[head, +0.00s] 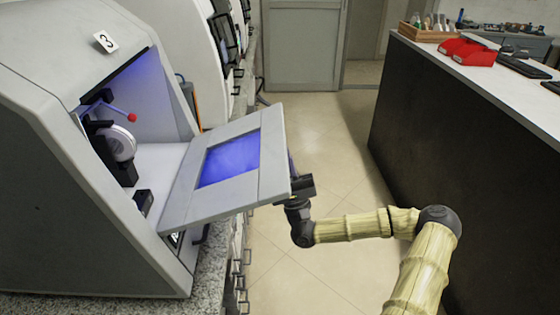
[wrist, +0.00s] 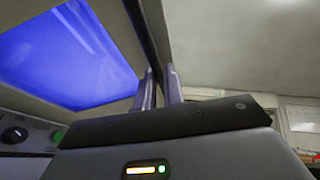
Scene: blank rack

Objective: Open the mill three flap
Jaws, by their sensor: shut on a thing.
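The mill three (head: 75,75) is a grey cabinet at the left of the head view, marked with a 3. Its flap (head: 268,172), a grey panel with a blue-tinted window, stands swung out from the front and slopes down toward the machine's lower edge. The inside of the mill shows. My gripper (head: 293,172) is at the flap's outer right edge, shut on it. In the wrist view the two fingers (wrist: 160,88) pinch the flap's edge, and the flap (wrist: 140,35) with its blue window fills the left. The fingertips are partly hidden in the head view.
Inside the mill are a white disc-like part (head: 119,146) and a red-tipped lever (head: 131,118). Another white machine (head: 183,45) stands behind it. A dark-sided counter (head: 450,150) stands at right, with red items (head: 470,50) on top. The tiled floor (head: 320,135) between is clear.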

